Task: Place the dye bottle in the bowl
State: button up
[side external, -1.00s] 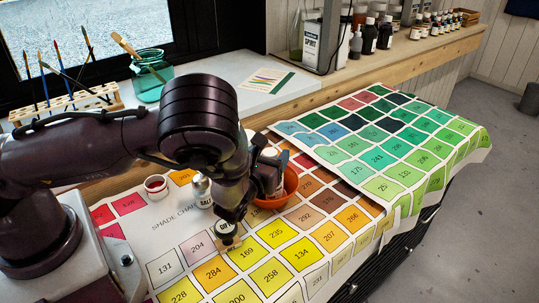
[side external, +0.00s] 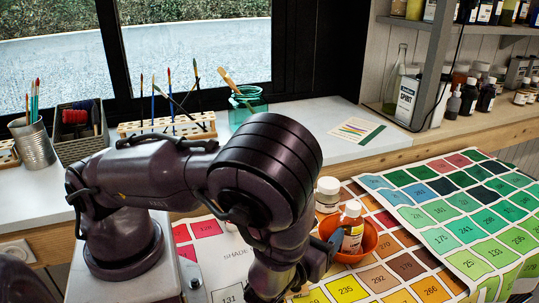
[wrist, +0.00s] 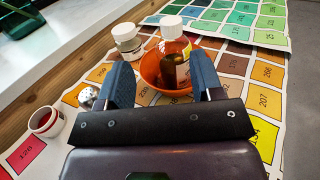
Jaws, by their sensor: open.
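The bottle that I take for the dye bottle (side external: 351,232) has a white cap, a dark amber body and a yellow-and-white label too small to read. It stands inside the orange bowl (side external: 370,243). In the side view my gripper (side external: 318,255) is beside the bowl's left side, partly hidden by my arm.
A second white-capped bottle (side external: 327,194) stands just behind the bowl, outside it. In the wrist view a metal shaker (wrist: 88,95) and a red-lined cup (wrist: 46,121) stand to the left. The shade chart (side external: 430,288) lies under them. Its right side is clear.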

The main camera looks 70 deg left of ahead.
jog(key=s+a+r+n+g+y, duration=0.1)
jog(key=s+a+r+n+g, duration=0.45)
jog(key=n, duration=0.45)
jog(key=s+a+r+n+g+y, duration=0.1)
jog(key=s+a+r+n+g, duration=0.25)
jog(key=r+n+g, duration=0.4)
jog(key=s+d+r+n+t+h, duration=0.3)
jog(key=s+d+r+n+h, duration=0.1)
jog(key=r+n+h, duration=0.6)
jog(key=shift+s+d+n+h, duration=0.15)
jog(key=shift+s+n+h, duration=0.55)
jog(key=shift+n, duration=0.25)
